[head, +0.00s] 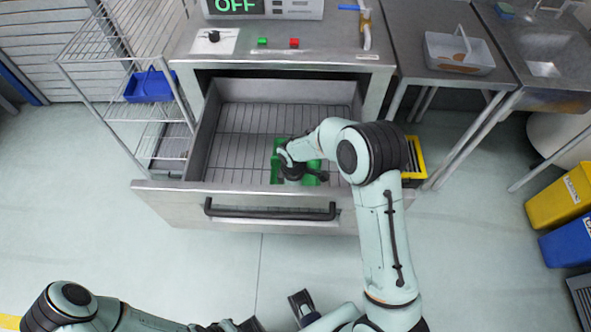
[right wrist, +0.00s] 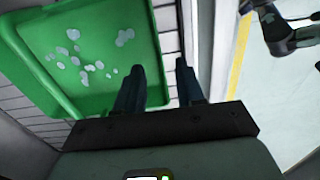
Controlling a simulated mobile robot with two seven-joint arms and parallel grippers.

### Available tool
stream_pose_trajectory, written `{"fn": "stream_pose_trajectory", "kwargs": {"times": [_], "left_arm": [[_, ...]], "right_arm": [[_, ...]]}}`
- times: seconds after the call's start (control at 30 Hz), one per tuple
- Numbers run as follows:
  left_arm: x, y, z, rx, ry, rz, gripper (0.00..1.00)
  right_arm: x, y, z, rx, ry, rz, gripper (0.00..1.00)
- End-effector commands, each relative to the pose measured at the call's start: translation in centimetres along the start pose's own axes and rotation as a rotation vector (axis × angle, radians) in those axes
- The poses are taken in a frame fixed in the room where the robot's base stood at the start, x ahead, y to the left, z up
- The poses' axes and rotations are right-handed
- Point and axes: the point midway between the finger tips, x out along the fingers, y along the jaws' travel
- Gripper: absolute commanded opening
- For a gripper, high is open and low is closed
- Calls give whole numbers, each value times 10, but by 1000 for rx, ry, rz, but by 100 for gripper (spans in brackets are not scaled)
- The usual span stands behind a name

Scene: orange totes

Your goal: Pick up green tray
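The green tray (head: 275,161) sits on the wire rack in the open drawer, partly hidden by my right arm. In the right wrist view the tray (right wrist: 95,60) fills the upper left, with several pale round pieces on its floor. My right gripper (right wrist: 160,68) is open. Its fingers appear on either side of the tray's right rim in that view; contact cannot be told. In the head view the right gripper's fingers are hidden by its wrist. My left gripper (head: 275,315) is low at the bottom edge, away from the tray; its opening is unclear.
The drawer's front panel (head: 180,205) and steel walls surround the rack. A wire shelf with a blue basket (head: 149,86) stands left. A yellow-rimmed container (head: 416,158) is right of the drawer. A grey bin (head: 459,53) sits on the right counter. The floor in front is clear.

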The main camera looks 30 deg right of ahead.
Motion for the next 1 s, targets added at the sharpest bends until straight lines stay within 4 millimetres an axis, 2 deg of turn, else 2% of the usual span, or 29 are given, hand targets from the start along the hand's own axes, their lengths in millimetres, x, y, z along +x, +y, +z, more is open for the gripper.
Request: {"fn": "stream_pose_trajectory", "kwargs": {"times": [0.4, 0.67, 0.7, 0.8, 1.0], "left_arm": [[0, 0, 0, 0, 0, 0, 0], [0, 0, 0, 0, 0, 0, 0], [0, 0, 0, 0, 0, 0, 0], [0, 0, 0, 0, 0, 0, 0], [0, 0, 0, 0, 0, 0, 0]], "right_arm": [[50, 0, 2, 0, -1, -1, 38], [53, 0, 2, 0, 0, 1, 38], [53, 0, 2, 0, 0, 1, 31], [53, 0, 2, 0, 0, 0, 0], [53, 0, 2, 0, 0, 1, 0]]}}
